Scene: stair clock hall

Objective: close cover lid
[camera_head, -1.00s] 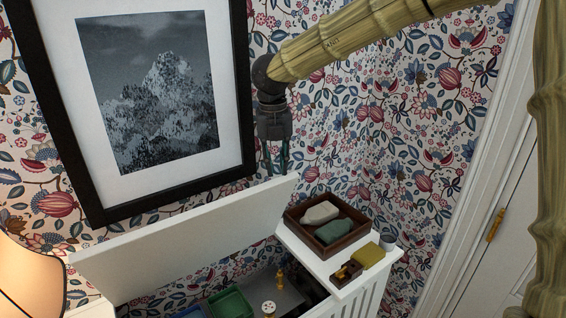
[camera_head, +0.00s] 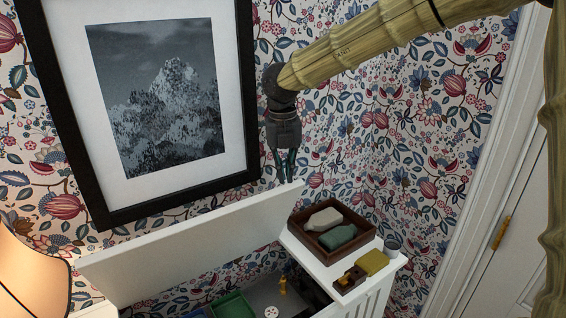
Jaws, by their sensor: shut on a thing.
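The white cover lid (camera_head: 190,240) stands raised and tilted above the open white cabinet. My gripper (camera_head: 285,176) points down at the lid's upper right corner. Its fingers are closed on the lid's top edge there; the fingertips are partly hard to make out. The open compartment (camera_head: 262,296) below the lid shows a green tray (camera_head: 231,304), a small brass figure (camera_head: 283,286) and a round white piece (camera_head: 271,311).
On the fixed white top to the right stand a dark wooden tray (camera_head: 293,221) with two bottle-shaped pieces, a yellow block (camera_head: 373,262), a small wooden box (camera_head: 349,280) and a grey cup (camera_head: 392,246). A framed picture (camera_head: 240,120) hangs behind. A lampshade (camera_head: 30,275) is at left.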

